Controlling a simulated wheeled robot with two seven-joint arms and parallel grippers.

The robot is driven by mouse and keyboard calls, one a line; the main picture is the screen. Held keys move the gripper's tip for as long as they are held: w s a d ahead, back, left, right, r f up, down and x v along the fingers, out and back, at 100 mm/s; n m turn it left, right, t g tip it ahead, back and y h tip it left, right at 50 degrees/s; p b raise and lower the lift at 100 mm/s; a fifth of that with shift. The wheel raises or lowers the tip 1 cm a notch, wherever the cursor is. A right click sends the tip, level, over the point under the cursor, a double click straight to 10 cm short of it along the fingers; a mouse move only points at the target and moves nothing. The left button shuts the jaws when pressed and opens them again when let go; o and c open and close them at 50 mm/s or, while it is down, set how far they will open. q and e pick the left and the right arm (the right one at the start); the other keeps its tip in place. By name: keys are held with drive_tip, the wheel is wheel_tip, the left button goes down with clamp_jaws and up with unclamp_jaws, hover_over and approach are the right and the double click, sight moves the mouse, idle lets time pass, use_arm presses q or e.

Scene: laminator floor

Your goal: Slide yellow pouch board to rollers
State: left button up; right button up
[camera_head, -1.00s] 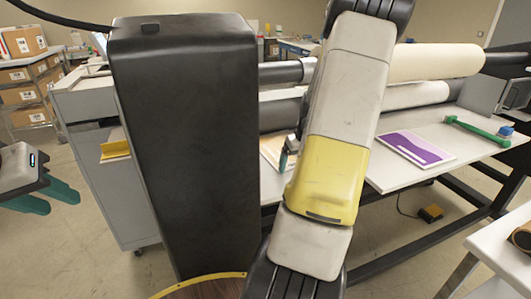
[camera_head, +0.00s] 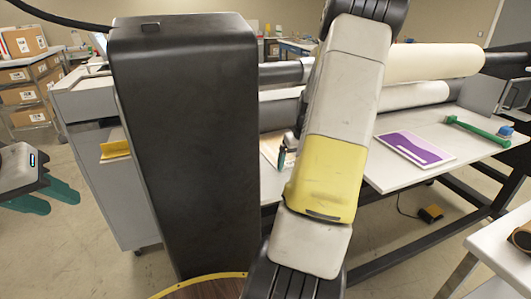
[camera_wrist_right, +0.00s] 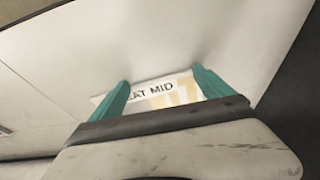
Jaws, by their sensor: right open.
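The yellow pouch board lies on the white table (camera_head: 385,180) in front of the rollers. In the head view only a pale, yellowish strip of the board (camera_head: 270,148) shows beside my right arm. In the right wrist view the board (camera_wrist_right: 165,93) shows yellow shapes and part of a label ending "AT MID". My right gripper (camera_wrist_right: 161,76) is open, with its teal fingers apart on either side of the visible part of the board. Whether they touch it cannot be told. My left gripper (camera_head: 42,196) is open and empty at the far left, away from the table.
A purple-and-white board (camera_head: 417,148) and a green-handled tool (camera_head: 478,131) lie to the right. A yellow-and-black pedal (camera_head: 430,213) is on the floor.

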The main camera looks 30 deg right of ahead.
drive_tip(key=shift+w+d, duration=0.1)
drive_tip(key=shift+w, duration=0.75)
drive_tip(key=shift+s, duration=0.65)
drive_tip(key=shift+r, duration=0.1)
idle(0.4)
drive_tip(key=shift+v, duration=3.05)
drive_tip(key=shift+s, duration=0.15)
